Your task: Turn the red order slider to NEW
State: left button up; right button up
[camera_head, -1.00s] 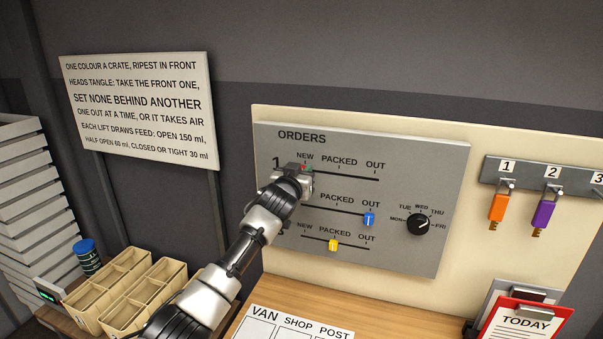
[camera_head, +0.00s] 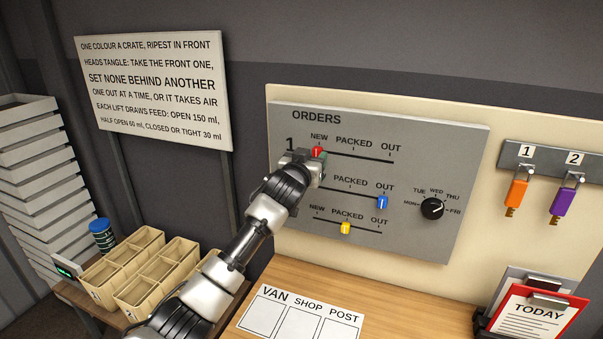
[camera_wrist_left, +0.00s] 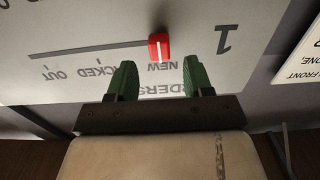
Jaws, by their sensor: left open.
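The grey orders board (camera_head: 455,150) has three slider tracks. The red slider (camera_head: 318,151) is on the top track, row 1, at the NEW mark on its left end. In the left wrist view the red slider (camera_wrist_left: 159,46) sits beside the word NEW, which appears upside down. My left gripper (camera_head: 312,167) is just below the red slider in the head view. In the wrist view its green fingers (camera_wrist_left: 158,72) are apart, with the slider beyond the tips and nothing between them. My right gripper is in neither view.
The blue slider (camera_head: 383,202) is at OUT and the yellow slider (camera_head: 345,228) is at PACKED. A black day dial (camera_head: 432,208) is on the board's right. Orange (camera_head: 516,190) and purple (camera_head: 563,200) key tags hang beside it. Wooden crates (camera_head: 150,270) stand lower left.

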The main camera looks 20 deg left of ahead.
pick_arm(q)
jog(key=s+b, duration=0.2)
jog(key=s, duration=0.5)
jog(key=shift+s, duration=0.35)
jog(key=shift+a, duration=0.1)
